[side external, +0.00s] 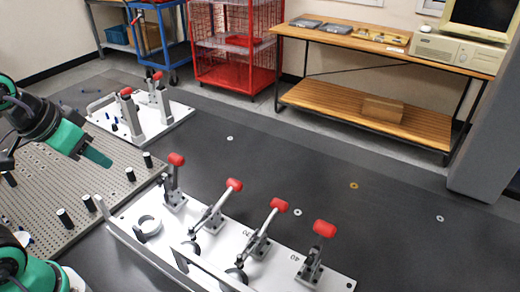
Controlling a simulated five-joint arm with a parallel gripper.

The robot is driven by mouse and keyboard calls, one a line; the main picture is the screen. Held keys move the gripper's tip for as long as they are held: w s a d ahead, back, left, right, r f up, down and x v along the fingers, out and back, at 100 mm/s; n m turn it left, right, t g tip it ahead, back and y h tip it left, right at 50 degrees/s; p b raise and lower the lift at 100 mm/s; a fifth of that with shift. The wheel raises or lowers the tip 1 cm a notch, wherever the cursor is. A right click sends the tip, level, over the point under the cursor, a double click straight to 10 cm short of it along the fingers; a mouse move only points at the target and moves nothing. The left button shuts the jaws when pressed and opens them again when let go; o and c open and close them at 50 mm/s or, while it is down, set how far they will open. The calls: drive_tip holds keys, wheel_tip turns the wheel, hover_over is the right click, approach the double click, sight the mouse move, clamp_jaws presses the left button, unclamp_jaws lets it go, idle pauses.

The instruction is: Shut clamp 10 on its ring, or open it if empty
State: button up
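A white plate (228,250) carries a row of toggle clamps with red handle ends. The leftmost clamp (174,185) stands with its handle upright, and a grey ring (148,227) sits in front of it. The second clamp (212,215) and third clamp (260,238) have handles leaning right, with dark round parts near their front ends. The rightmost clamp (314,262) has its handle nearly upright. The number labels are too small to read surely, so I cannot tell which is clamp 10. My gripper (98,157) is left of the row, above the perforated plate, apart from every clamp; its opening is unclear.
A perforated plate (60,180) with several black-capped posts lies under my gripper. A second white plate (155,125) with red-handled clamps stands behind it. A rail (140,250) runs along the front of the clamp plate. The dark floor right of the clamps is mostly clear, with a few small discs.

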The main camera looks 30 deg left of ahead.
drive_tip(key=shift+c, duration=0.3)
drive_tip(key=c, duration=0.7)
drive_tip(key=shift+w+r+m, duration=0.1)
drive_tip(key=shift+w+m, duration=0.05)
drive_tip(key=shift+m, duration=0.15)
clamp_jaws()
drive_tip(key=w+d+r+m, duration=0.1)
drive_tip(key=w+m, duration=0.6)
drive_tip(key=m, duration=1)
drive_tip(key=shift+d+r+m, duration=0.25)
drive_tip(key=shift+r+m, duration=0.05)
